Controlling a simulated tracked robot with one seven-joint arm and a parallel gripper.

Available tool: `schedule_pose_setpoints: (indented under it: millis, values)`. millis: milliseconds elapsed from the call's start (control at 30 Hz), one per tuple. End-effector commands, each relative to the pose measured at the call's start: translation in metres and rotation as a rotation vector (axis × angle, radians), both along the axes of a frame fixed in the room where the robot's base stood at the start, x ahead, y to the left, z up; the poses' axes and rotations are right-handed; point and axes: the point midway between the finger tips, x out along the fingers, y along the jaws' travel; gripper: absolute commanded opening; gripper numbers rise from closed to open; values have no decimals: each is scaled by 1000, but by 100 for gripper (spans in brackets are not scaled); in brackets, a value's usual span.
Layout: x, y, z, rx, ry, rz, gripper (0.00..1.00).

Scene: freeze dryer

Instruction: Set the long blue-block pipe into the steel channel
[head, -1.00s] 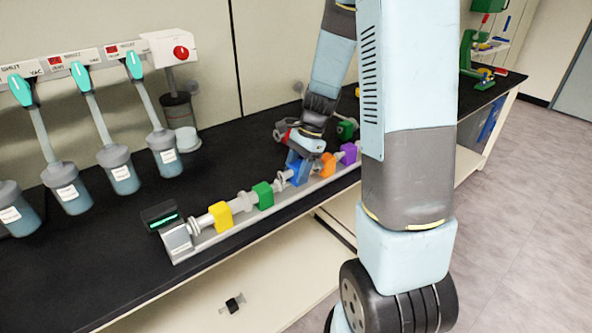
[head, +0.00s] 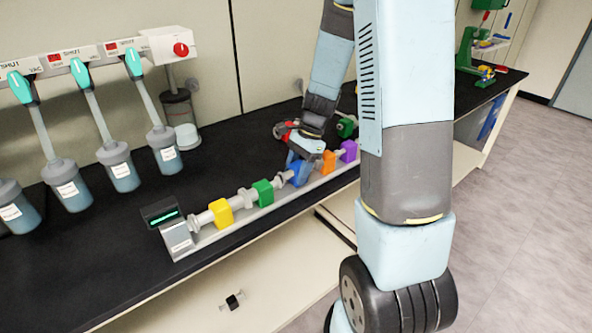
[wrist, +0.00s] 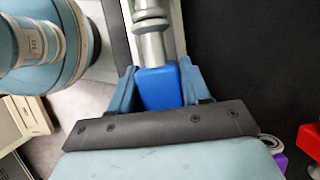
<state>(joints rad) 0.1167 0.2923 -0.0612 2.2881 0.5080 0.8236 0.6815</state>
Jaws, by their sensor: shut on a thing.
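The long blue-block pipe's blue block (head: 297,173) is between the fingers of my gripper (head: 293,160), which is shut on it. In the wrist view the blue block (wrist: 158,88) sits between the two blue fingers of my gripper (wrist: 158,85), with the grey pipe running up from it. The steel channel (head: 212,238) is a long pale rail along the bench's front edge. The blue-block pipe is in line with the row of pipes on the channel. I cannot tell whether it is fully seated, as my gripper hides part of it.
Yellow (head: 221,213), green (head: 263,192), orange (head: 328,162) and purple (head: 348,151) blocks stand along the channel. A small display (head: 160,213) is at its left end. Flasks (head: 119,167) hang at left. Red (head: 284,130) and green parts lie behind my gripper.

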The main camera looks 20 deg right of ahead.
Motion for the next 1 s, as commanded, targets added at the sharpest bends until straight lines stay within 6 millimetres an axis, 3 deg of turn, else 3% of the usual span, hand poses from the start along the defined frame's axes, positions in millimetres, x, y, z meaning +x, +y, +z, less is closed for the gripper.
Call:
schedule_pose_setpoints:
  millis: [1000]
  values:
    - [0,0,-9,0,0,-1,4]
